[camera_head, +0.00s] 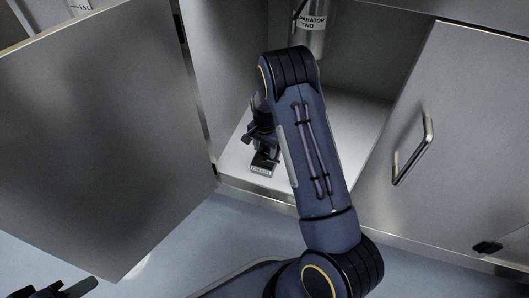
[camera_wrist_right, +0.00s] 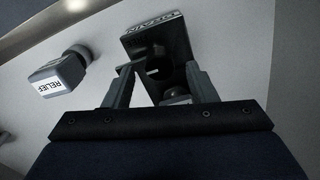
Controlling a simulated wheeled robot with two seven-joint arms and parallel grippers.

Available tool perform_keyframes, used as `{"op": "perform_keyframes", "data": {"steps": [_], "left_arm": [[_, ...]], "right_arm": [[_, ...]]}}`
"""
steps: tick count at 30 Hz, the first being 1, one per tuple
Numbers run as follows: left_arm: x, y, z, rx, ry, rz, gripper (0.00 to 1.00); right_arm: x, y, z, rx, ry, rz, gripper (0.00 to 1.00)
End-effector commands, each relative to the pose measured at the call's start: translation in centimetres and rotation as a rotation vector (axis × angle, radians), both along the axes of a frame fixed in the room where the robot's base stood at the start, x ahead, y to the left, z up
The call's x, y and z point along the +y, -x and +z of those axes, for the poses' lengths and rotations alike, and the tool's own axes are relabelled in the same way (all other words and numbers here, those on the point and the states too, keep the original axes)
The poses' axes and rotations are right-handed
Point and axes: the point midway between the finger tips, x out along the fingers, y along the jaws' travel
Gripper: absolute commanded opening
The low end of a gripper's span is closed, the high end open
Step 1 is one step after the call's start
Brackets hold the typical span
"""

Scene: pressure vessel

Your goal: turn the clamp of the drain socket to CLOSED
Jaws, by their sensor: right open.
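In the right wrist view a dark block-like fitting (camera_wrist_right: 160,43) carries a pale label at its far end, too dim to read surely, perhaps DRAIN. My right gripper (camera_wrist_right: 160,68) is open, with one finger on each side of the fitting's near part. I cannot tell if the fingers touch it. In the head view the labelled fitting (camera_head: 263,163) stands on the cabinet floor, just below my right gripper (camera_head: 260,138). My left gripper (camera_head: 68,289) is at the bottom left corner, partly cut off, away from the cabinet.
A fitting labelled RELIEF (camera_wrist_right: 58,76) lies to the left in the right wrist view. A metal cylinder marked SEPARATOR TWO (camera_head: 311,35) hangs above the cabinet floor (camera_head: 360,125). An open door (camera_head: 95,130) is at left; a panel with a handle (camera_head: 414,152) is at right.

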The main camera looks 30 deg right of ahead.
Motion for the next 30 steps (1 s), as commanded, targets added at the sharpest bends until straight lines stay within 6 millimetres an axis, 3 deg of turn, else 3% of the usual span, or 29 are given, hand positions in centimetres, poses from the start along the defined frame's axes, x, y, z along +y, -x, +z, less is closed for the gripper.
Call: {"op": "perform_keyframes", "data": {"steps": [2, 9, 20, 30], "left_arm": [[0.0, 0.0, -0.42, 0.0, 0.0, 0.0, 0.36], [0.01, -0.01, -0.33, 0.0, 0.0, 0.0, 0.36], [-0.01, 0.0, -0.34, 0.0, 0.0, 0.0, 0.36], [0.0, 0.0, -0.01, 0.0, 0.0, 0.0, 0.36]], "right_arm": [[0.02, -0.01, -0.78, -0.001, 0.0, 0.0, 0.52], [0.03, -0.03, -0.77, -0.001, 0.0, 0.001, 0.52], [0.04, 0.0, -0.75, -0.001, 0.0, 0.001, 0.07], [0.06, -0.01, -0.67, 0.0, -0.001, 0.056, 0.07]]}}
